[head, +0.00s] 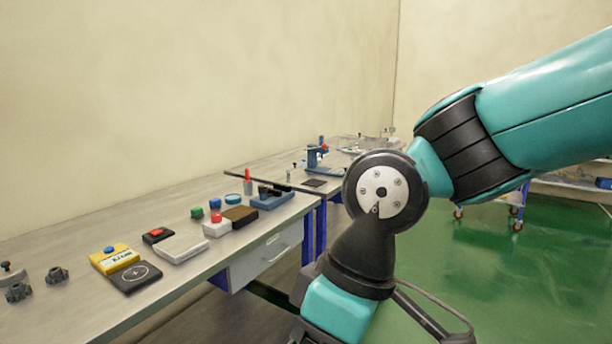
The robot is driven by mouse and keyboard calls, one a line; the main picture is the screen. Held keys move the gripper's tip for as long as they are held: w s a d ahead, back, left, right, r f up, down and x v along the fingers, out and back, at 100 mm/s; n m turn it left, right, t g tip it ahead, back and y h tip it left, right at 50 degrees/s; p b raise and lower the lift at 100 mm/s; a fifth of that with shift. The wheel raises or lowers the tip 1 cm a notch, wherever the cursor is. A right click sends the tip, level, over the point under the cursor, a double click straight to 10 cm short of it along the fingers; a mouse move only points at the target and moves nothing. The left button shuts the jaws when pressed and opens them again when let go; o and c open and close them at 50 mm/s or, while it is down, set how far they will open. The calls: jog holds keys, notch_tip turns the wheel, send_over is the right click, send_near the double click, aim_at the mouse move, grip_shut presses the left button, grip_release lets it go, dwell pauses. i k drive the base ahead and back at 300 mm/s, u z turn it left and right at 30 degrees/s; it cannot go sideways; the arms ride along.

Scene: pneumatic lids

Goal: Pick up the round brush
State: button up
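I cannot pick out a round brush for certain among the small items on the workbench (95,312). A red-handled upright tool (248,181) stands toward the back of the bench, but its tip is too small to make out. My teal and black arm crosses the right half of the head view and bends down past the bottom edge. My gripper is not in view, so its fingers and anything in them are hidden. My arm also covers part of the far bench.
A yellow box (114,258), dark square pad (136,276), pale case (182,248) and dark knobs (57,275) lie along the bench. A blue tray (271,199) and a blue device (321,160) are farther back. A wheeled cart (515,200) stands right; green floor (520,280) is open.

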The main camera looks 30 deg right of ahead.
aim_at(246, 170)
jog(key=z, duration=0.7)
jog(key=i, duration=0.7)
jog(key=z, duration=0.4)
